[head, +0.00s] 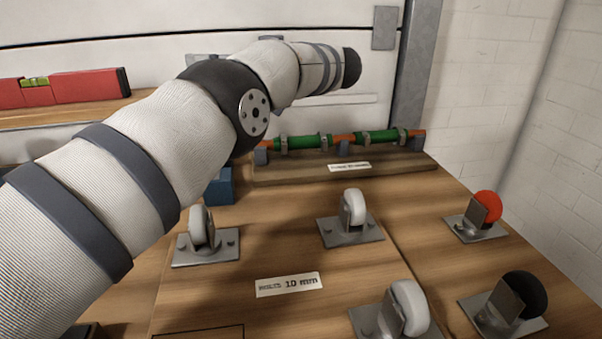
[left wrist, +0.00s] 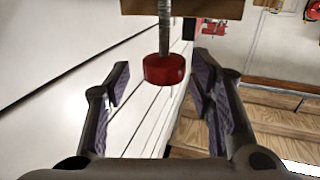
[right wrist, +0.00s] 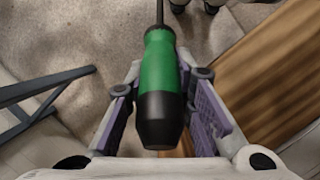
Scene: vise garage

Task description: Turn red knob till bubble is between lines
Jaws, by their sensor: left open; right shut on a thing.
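In the left wrist view a red knob (left wrist: 165,69) hangs on a threaded rod below a wooden piece. My left gripper (left wrist: 160,82) is open, with one finger on each side of the knob and a gap on both sides. In the head view a red level (head: 90,84) lies on a wooden shelf (head: 75,113) at the left; its yellow-green vial (head: 36,83) is too small to read the bubble. My right gripper (right wrist: 160,92) is shut on a green and black handled tool (right wrist: 160,70), seen in the right wrist view. Neither gripper shows in the head view.
A brick wall (head: 480,90) bounds the right.

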